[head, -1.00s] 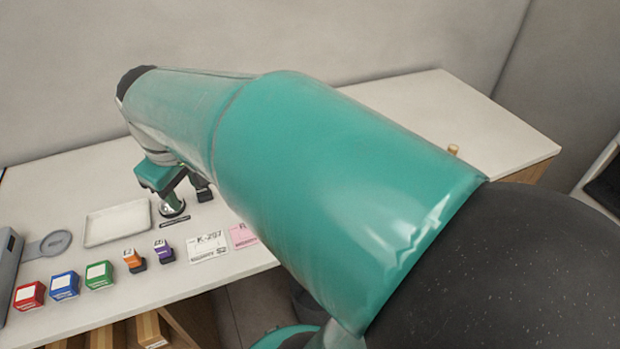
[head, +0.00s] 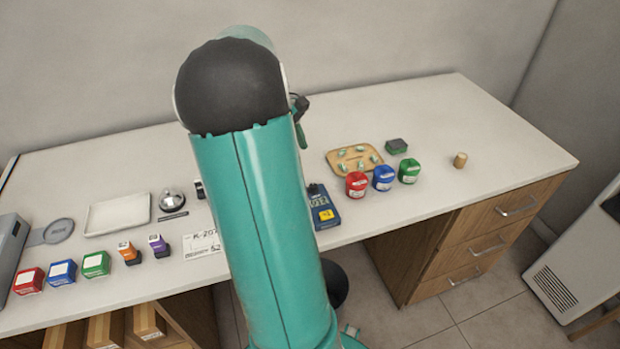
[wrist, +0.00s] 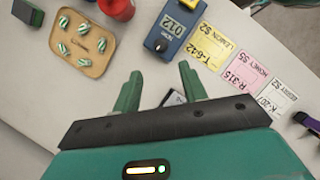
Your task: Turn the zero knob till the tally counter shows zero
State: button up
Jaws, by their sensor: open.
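A blue device (wrist: 165,27), which looks like the tally counter, lies at the top middle of the wrist view. A pale panel on it carries digits that look like 012. It also shows in the head view (head: 326,222), partly behind my arm, with a yellow part at its near end and dark parts at its far end. In the head view, only a bit of my gripper (head: 301,128) shows.
A wooden tray (head: 337,168) of striped pieces and red, blue and green bottles (head: 383,178) stand right of the device. Yellow, pink (wrist: 244,70) and white cards lie on its other side. A small dark-and-white item (wrist: 175,97) is partly hidden beyond my fingers.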

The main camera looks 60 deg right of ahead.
aim_at(313, 185)
jog(key=x, duration=1)
jog(key=shift+s+f, duration=0.1)
jog(key=shift+f, duration=0.3)
grip_shut()
